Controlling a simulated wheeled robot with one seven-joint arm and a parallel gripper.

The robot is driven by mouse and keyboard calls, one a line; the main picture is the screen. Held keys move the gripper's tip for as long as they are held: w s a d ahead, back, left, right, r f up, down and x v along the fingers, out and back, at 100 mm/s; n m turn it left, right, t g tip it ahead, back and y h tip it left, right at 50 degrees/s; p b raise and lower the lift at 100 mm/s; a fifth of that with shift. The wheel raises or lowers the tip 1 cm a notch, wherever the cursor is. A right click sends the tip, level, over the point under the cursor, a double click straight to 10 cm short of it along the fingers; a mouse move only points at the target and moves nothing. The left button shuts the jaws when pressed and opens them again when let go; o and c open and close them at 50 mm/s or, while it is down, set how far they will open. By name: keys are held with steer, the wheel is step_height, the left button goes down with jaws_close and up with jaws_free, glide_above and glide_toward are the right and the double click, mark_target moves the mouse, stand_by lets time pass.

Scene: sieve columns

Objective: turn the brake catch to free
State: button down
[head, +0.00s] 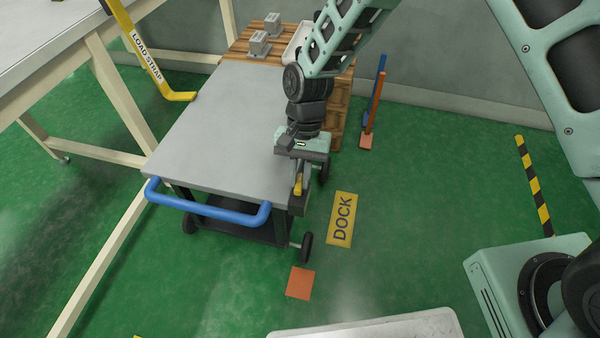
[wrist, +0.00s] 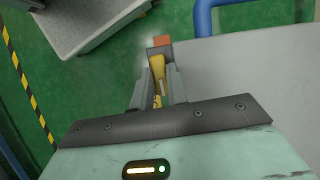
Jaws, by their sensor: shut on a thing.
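The brake catch (head: 298,186) is a small yellow lever at the right front corner of the grey-topped cart (head: 215,130), beside the blue push handle (head: 210,208). It also shows in the wrist view as a yellow piece (wrist: 157,72) between the fingers. My gripper (head: 298,176) reaches down at the cart's right side with its fingers closed on the catch. The wrist view shows my gripper (wrist: 158,95) with a finger on each side of the lever. Part of the catch is hidden by the fingers.
A yellow DOCK plate (head: 342,218) and an orange floor square (head: 300,283) lie right of and in front of the cart. A yellow load strap (head: 150,60) hangs at the left bench. Orange and blue posts (head: 373,103) stand behind.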

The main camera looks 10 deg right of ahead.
steer(key=n+p, duration=0.1)
steer(key=n+h+p, duration=0.1)
steer(key=n+p, duration=0.1)
steer(key=shift+a+r+n, duration=0.15)
steer(key=shift+r+n, duration=0.05)
steer(key=shift+n, duration=0.1)
steer(key=n+h+p, duration=0.2)
steer(key=n, duration=0.2)
steer(key=shift+a+n+p, duration=0.1)
steer(key=shift+n+p, duration=0.2)
steer(key=shift+p, duration=0.05)
steer(key=n+h+p, duration=0.1)
steer(key=n, duration=0.1)
steer(key=n+t, duration=0.1)
steer(key=n, duration=0.1)
steer(key=shift+a+n+h+p, duration=0.1)
steer(key=shift+n+h+p, duration=0.2)
steer(key=shift+h+p, duration=0.1)
steer(key=shift+s+f+n+t+h+p, duration=0.1)
steer(key=shift+n+t+h+p, duration=0.25)
steer(key=shift+n, duration=0.75)
steer(key=shift+f+n+t+h+p, duration=0.1)
steer(key=shift+n+t+p, duration=0.15)
steer(key=shift+n+t, duration=0.6)
steer(key=shift+n, duration=0.45)
steer(key=c, duration=1.4)
jaws_free()
steer(key=shift+a+r, duration=0.1)
steer(key=shift+r, duration=0.05)
